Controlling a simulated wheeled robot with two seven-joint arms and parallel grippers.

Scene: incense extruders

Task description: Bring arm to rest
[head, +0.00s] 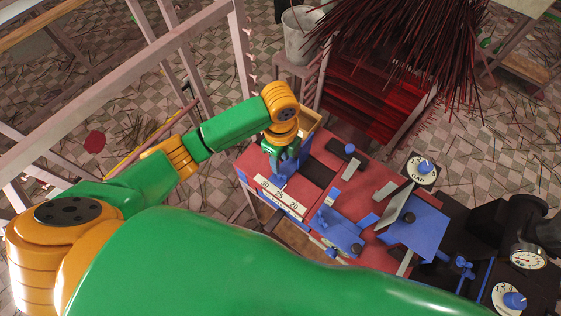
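My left arm comes in from the left, green with orange joints. Its wrist bends down over the red-topped machine (330,170). My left gripper (281,176) points down at the machine's near left part, close to the white scale plate marked with numbers (279,199). Its fingers are small and dark against blue parts, so I cannot tell whether they are open or shut, or whether they touch anything. My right gripper is not in view. A large green part of my own body fills the bottom of the view.
Blue brackets (338,229) and a blue plate (415,230) stand on the machine. A gap dial (422,168) and a gauge (527,256) are at the right. A bundle of dark red sticks (400,40), a bucket (301,36) and a pale frame (110,82) stand behind.

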